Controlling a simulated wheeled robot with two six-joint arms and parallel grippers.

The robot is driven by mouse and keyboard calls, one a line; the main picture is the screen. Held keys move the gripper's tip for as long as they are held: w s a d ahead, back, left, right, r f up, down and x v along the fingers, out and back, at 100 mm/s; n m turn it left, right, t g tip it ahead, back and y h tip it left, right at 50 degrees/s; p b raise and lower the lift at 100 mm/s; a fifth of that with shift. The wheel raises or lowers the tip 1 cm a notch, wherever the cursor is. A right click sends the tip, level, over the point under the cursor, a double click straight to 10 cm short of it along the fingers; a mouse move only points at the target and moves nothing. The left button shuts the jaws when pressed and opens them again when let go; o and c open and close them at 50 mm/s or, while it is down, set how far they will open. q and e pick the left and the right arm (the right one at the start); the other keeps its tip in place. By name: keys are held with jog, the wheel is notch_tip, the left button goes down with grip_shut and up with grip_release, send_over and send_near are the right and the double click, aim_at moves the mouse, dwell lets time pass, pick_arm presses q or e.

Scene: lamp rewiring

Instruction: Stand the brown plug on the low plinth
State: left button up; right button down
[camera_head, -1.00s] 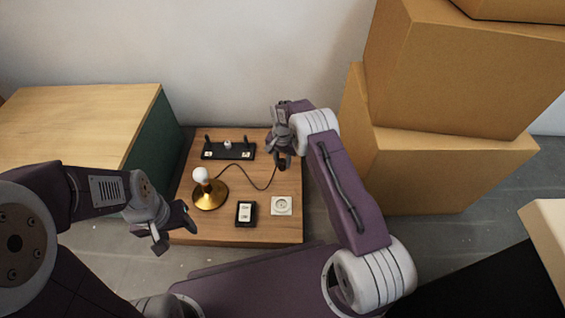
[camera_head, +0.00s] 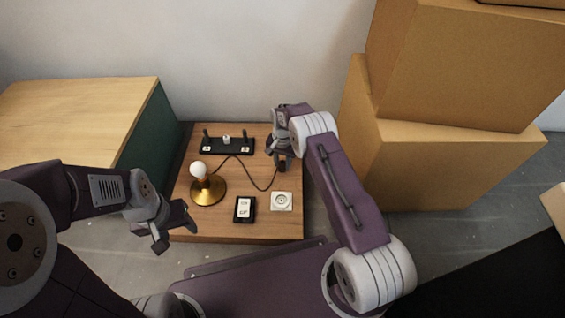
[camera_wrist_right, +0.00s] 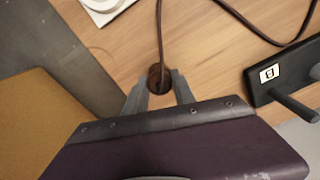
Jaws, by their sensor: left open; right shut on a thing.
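The brown plug (camera_wrist_right: 158,78) is between the fingertips of my right gripper (camera_wrist_right: 159,88), which is shut on it. Its brown cord (camera_wrist_right: 160,35) runs up from it in the right wrist view. In the head view my right gripper (camera_head: 281,160) is over the right part of the low wooden plinth (camera_head: 262,226), and the plug is mostly hidden there. I cannot tell whether the plug touches the wood. My left gripper (camera_head: 176,229) is open and empty at the plinth's near left corner.
On the plinth are a brass lamp with a white bulb (camera_head: 207,190), a black strip with two posts (camera_head: 228,147), a black switch box (camera_head: 244,210) and a white socket (camera_head: 281,201). Cardboard boxes (camera_head: 430,165) stand right, a green-sided cabinet (camera_head: 150,130) left.

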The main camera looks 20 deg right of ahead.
aim_at(283, 162)
jog(key=shift+f, duration=0.35)
jog(key=c, duration=1)
grip_release()
jog(key=shift+o, duration=0.2)
notch_tip(283, 162, up, 9)
jog(key=p, duration=0.7)
jog(key=shift+r, duration=0.15)
jog(key=shift+f, duration=0.2)
